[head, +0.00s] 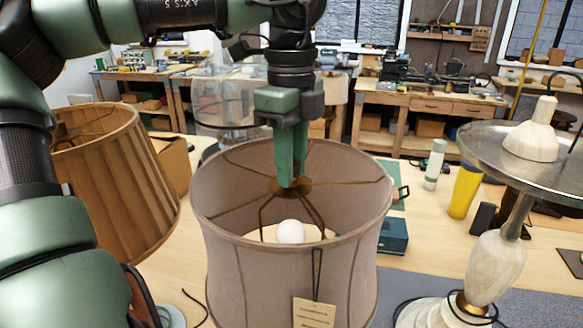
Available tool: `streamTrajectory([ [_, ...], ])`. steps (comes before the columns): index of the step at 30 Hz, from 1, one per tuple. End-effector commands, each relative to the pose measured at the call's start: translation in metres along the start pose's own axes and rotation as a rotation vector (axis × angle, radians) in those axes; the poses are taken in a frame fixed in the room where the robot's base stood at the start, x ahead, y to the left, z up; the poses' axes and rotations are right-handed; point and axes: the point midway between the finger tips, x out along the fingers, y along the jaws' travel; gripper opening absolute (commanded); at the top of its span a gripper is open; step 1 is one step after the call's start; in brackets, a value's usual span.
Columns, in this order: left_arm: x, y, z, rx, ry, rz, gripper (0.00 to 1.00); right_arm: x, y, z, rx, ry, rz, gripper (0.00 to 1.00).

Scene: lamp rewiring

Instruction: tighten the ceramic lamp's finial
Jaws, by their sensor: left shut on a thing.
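A lamp with a taupe fabric shade (240,275) stands upright in the middle of the head view; its base is out of sight below. Inside its open top, wire spokes meet at a brass hub (305,188), and a white bulb (290,231) shows beneath. My left gripper (289,183) points straight down at the hub in the centre of the shade. Its green fingers are shut on the finial, which they hide almost wholly. Whether the finial sits tight cannot be seen. My right gripper is not in view.
A pleated tan lampshade (115,185) stands close on the left. On the right is a cream stone-like lamp (493,268) with a wide metal disc shade (480,160). A yellow tumbler (465,190), a pale bottle (434,165) and a teal box (393,236) stand on the table behind.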

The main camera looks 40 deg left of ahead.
Motion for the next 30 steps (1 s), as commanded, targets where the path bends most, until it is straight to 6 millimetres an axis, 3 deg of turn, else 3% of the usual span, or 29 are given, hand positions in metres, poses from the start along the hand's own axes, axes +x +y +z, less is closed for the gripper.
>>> streamTrajectory([
  [12, 0.003, 0.000, 0.001, 0.390, -0.004, 0.005, 0.00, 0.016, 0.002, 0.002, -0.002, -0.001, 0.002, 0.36],
  [30, 0.002, 0.001, 0.001, 0.962, -0.001, 0.006, 0.00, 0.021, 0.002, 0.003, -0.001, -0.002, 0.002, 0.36],
])
